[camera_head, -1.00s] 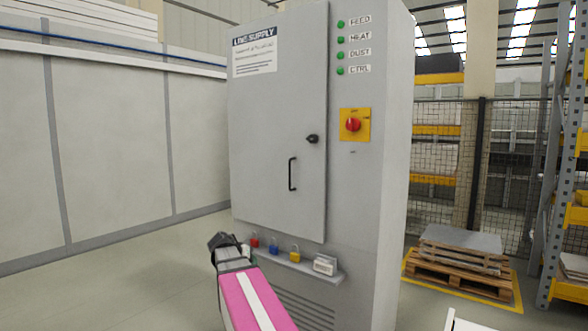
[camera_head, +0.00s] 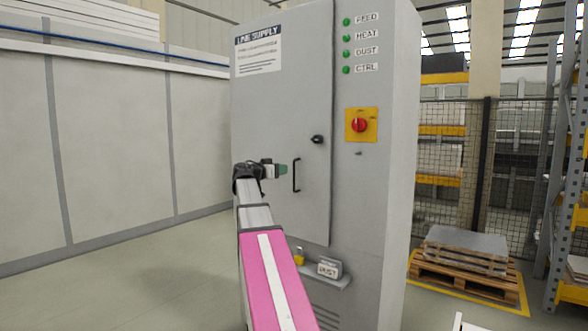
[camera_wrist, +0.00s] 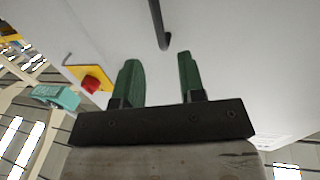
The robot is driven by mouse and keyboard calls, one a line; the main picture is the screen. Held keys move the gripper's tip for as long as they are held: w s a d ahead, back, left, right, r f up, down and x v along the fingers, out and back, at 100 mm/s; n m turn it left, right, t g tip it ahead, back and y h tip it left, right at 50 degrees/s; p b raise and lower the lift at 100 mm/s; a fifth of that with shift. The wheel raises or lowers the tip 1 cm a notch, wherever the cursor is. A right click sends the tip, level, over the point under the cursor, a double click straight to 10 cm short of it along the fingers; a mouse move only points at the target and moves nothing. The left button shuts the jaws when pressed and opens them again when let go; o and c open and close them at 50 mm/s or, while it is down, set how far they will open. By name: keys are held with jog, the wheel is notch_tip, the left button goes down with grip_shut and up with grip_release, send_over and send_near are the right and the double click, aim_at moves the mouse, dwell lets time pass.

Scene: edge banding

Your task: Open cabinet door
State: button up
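The grey cabinet door (camera_head: 270,120) is flush with the cabinet front and looks closed. A black bar handle (camera_head: 296,175) is upright near its right edge, with a dark latch knob (camera_head: 317,139) above it. My gripper (camera_head: 286,169) is just left of the handle in the head view. In the wrist view my gripper (camera_wrist: 158,80) has its two green fingers spread apart with nothing between them. The handle (camera_wrist: 158,25) shows beyond the fingertips, its end roughly in line with the gap. The fingers look apart from the handle.
A red rotary switch on a yellow plate (camera_head: 361,125) sits right of the door; it also shows in the wrist view (camera_wrist: 90,84). A small ledge (camera_head: 335,281) with a padlock and a tag juts out below the door. Floor to the left is clear.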

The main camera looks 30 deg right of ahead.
jog(key=d, duration=0.2)
jog(key=w+d, duration=0.1)
jog(key=d, duration=0.5)
jog(key=shift+w, duration=0.3)
grip_shut()
